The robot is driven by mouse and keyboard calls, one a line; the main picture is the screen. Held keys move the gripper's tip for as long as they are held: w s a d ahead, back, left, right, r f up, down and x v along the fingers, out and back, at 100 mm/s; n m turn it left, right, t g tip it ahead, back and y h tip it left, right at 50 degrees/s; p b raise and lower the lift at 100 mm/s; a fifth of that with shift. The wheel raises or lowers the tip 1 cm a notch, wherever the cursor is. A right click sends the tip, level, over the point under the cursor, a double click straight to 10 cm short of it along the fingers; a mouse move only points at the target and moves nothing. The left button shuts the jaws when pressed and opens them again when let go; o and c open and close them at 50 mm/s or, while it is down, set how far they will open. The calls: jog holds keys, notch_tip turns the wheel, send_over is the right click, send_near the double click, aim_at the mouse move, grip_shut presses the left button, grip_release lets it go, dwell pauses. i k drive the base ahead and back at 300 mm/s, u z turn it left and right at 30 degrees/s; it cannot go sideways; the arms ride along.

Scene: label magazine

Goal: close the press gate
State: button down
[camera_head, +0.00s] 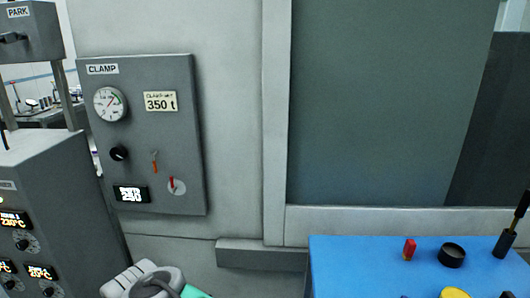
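A large flat grey-green panel (385,100), which looks like the press gate, fills the middle right of the head view. A pale machine frame (277,120) runs along its left side, with a pale sill (390,219) below. Its right edge is slanted, and a darker grey surface (492,125) shows beyond it. I cannot tell whether that is an opening. No gate handle is clearly seen. Pale rounded parts with a dark ring and a teal piece, probably of my own arm, show at the bottom left. My gripper's fingers are not seen.
A grey CLAMP panel (145,135) with a gauge and small levers is on the machine's left face. A grey control cabinet (50,190) stands at far left. A blue-topped surface (375,265) with small parts and a black upright handle (512,225) occupies the lower right.

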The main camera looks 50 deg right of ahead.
aim_at(287, 224)
jog(key=z, duration=0.35)
jog(key=i, duration=1.35)
jog(key=z, duration=0.2)
